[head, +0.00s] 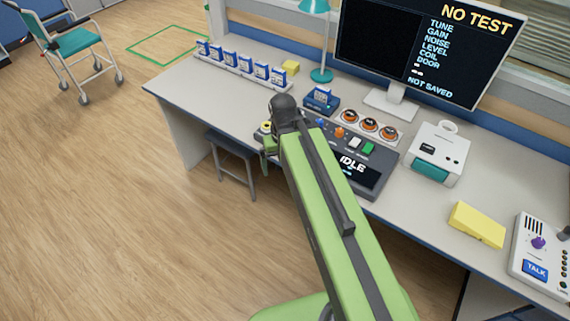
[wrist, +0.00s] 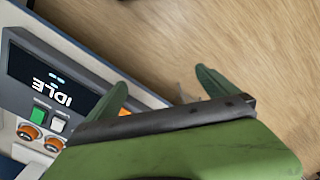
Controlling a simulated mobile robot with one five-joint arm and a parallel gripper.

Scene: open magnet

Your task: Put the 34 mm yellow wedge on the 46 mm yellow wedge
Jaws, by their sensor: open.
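A yellow block (head: 290,68) sits at the back of the desk, by the right end of the row of blue-and-white cards. A larger-looking yellow wedge (head: 477,225) lies on the right part of the desk, between the white printer-like box and the talk panel. I cannot read their sizes from the picture. My gripper (wrist: 165,88) is open and empty, over the front edge of the desk beside the console, apart from both yellow pieces. In the head view my arm partly hides my gripper (head: 268,150). Neither yellow piece shows in the wrist view.
The console (head: 372,182) with its IDLE screen also shows in the wrist view (wrist: 50,85). A monitor (head: 428,45), teal lamp (head: 321,75), white box (head: 436,152) and talk panel (head: 545,255) stand on the desk. A stool (head: 232,155) is below.

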